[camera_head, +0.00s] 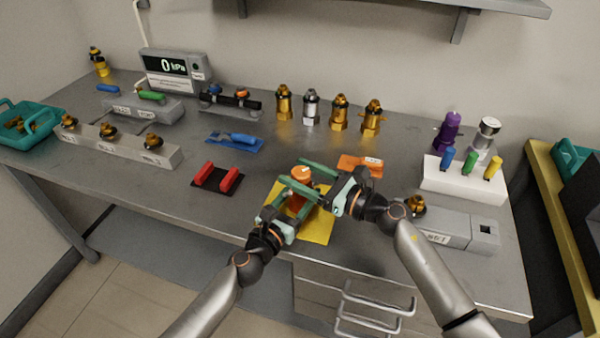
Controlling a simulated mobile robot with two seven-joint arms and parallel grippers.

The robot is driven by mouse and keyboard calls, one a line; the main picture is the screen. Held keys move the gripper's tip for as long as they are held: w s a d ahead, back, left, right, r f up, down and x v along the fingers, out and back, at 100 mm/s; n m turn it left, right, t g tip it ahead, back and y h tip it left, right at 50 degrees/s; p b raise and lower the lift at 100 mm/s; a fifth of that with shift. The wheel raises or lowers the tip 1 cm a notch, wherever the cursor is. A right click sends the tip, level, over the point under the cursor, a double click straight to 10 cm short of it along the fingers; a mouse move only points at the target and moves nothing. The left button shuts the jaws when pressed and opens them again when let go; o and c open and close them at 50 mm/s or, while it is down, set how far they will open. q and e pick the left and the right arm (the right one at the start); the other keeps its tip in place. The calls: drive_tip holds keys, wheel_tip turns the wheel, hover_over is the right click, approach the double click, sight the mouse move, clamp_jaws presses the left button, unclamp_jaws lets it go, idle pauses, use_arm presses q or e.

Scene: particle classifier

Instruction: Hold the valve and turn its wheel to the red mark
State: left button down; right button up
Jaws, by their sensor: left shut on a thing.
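The valve (297,202) has an orange wheel (301,172) on top and stands over a yellow mat (318,227) near the table's front middle. My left gripper (288,207) is shut on the valve's body from the front left. My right gripper (293,171) comes in from the right with its teal fingers spread, one on the far side of the wheel and one on the near side. I cannot tell whether they touch the wheel. The fingers hide part of the valve. I cannot make out a red mark on it.
A black pad with red blocks (217,177) lies to the left and an orange tray (360,165) to the right. A grey block (457,228) and a white holder (463,181) stand further right. Several brass fittings (340,112) line the back.

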drive_tip(key=shift+o, duration=0.7)
drive_tip(key=v, duration=1.2)
use_arm(q)
drive_tip(key=shift+c, duration=0.5)
unclamp_jaws()
drive_tip(key=v, duration=1.2)
